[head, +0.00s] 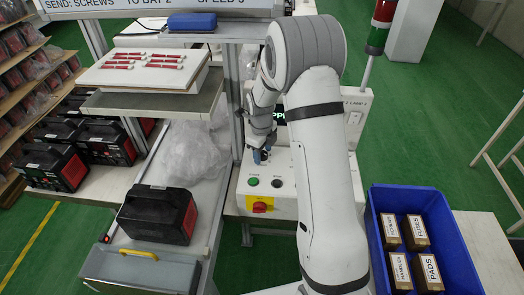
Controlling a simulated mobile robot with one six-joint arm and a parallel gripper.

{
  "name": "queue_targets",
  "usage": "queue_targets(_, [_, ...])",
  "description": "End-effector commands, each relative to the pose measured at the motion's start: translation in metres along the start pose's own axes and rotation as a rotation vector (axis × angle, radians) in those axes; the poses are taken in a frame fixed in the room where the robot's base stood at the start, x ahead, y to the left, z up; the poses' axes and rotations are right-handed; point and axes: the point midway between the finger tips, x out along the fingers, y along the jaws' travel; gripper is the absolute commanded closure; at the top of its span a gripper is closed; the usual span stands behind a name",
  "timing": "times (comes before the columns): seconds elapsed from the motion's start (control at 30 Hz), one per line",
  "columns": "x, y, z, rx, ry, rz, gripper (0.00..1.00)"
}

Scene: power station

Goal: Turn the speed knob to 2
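A white control box (284,206) stands right of the rail. On its front are a green button (253,181), a dark round control (277,182) and a red switch on a yellow plate (260,205). I cannot make out which control is the speed knob or its setting. My gripper (261,157) points down at the upper part of the box, just above the buttons. My arm covers the box's right middle.
A sign (150,5), cut off at the top, seems to read "SPEED 3". A blue crate (455,255) with labelled boxes stands at right. A lamp post (377,40) rises behind my arm.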

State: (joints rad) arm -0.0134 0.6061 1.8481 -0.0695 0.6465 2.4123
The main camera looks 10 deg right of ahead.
Motion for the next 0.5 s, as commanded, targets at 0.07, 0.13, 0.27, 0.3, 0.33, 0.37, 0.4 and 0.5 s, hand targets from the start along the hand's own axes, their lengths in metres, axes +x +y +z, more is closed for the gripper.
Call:
queue_targets(0.07, [-0.0001,0.0001,0.0001,0.000,0.000,0.000,0.52])
queue_targets(0.13, [-0.0002,0.0002,0.0002,-0.001,0.000,0.000,0.58])
queue_targets(0.27, [-0.0003,0.0003,0.0003,-0.001,0.000,0.000,0.69])
queue_targets(0.3, [-0.0003,0.0003,0.0003,-0.001,0.000,0.000,0.72])
queue_targets(0.33, [-0.0003,0.0002,0.0003,-0.001,0.000,0.000,0.74])
queue_targets(0.37, [-0.0003,0.0002,0.0004,-0.001,0.000,0.000,0.77])
queue_targets(0.4, [-0.0004,0.0002,0.0004,-0.001,0.000,0.000,0.80])
queue_targets(0.5, [-0.0005,0.0002,0.0005,-0.001,0.000,0.000,0.88])
